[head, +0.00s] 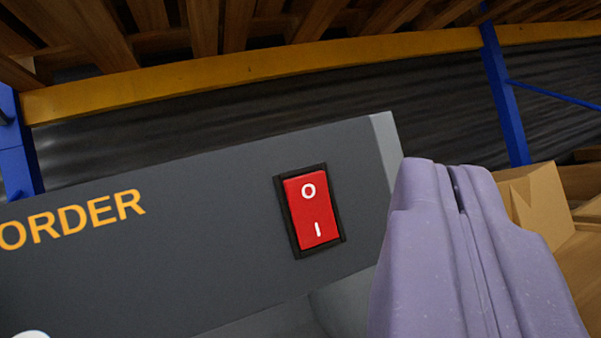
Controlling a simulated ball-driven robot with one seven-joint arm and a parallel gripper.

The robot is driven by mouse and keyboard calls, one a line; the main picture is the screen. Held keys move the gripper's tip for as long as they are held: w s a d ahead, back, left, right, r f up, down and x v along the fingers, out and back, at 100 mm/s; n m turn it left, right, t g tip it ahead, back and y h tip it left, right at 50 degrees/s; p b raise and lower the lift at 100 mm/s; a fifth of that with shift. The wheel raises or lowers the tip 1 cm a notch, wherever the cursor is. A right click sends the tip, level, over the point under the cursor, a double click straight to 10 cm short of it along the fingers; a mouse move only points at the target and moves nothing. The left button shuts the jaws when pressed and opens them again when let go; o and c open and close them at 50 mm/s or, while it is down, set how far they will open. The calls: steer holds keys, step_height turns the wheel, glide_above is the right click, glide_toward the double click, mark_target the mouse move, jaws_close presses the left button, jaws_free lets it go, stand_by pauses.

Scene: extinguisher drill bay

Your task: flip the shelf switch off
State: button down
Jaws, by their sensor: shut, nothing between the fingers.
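The shelf switch (313,211) is a red rocker in a black frame, set in a dark grey panel (220,210). A white "O" is marked at its upper end and a white "I" at its lower end. Which end is pressed in, I cannot tell. My gripper (447,172) is light purple and shut, with its two fingers together and nothing between them. It is to the right of the switch, near the panel's right end, and looks apart from the switch. The fingers hide part of what lies behind them.
Orange letters "ORDER" (75,218) are on the panel's left. Cardboard boxes (540,205) stand behind my gripper at the right. A yellow shelf beam (250,72) and wooden slats run overhead. Blue uprights (505,95) stand at right and left.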

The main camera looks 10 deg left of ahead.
mark_target(321, 214)
steer(key=shift+w+a+r+p, duration=0.15)
steer(key=shift+w+a+p, duration=0.45)
steer(key=shift+w, duration=0.45)
steer(key=shift+w+a+r+p, duration=0.1)
steer(key=shift+w+a+p, duration=0.25)
steer(key=shift+w+p, duration=0.5)
steer(key=shift+w+a+r+p, duration=0.15)
steer(key=shift+w+a+p, duration=0.35)
steer(key=shift+w, duration=0.7)
steer(key=shift+w, duration=0.1)
steer(key=shift+w+a, duration=0.2)
steer(key=shift+w, duration=0.1)
steer(key=shift+w+a+r, duration=0.1)
steer(key=shift+w, duration=0.15)
steer(key=shift+s, duration=0.1)
stand_by(0.4)
steer(key=shift+s+d+b, duration=0.2)
steer(key=shift+s+b, duration=0.15)
steer(key=shift+b, duration=0.15)
steer(key=shift+s+d, duration=0.15)
steer(key=shift+s, duration=0.15)
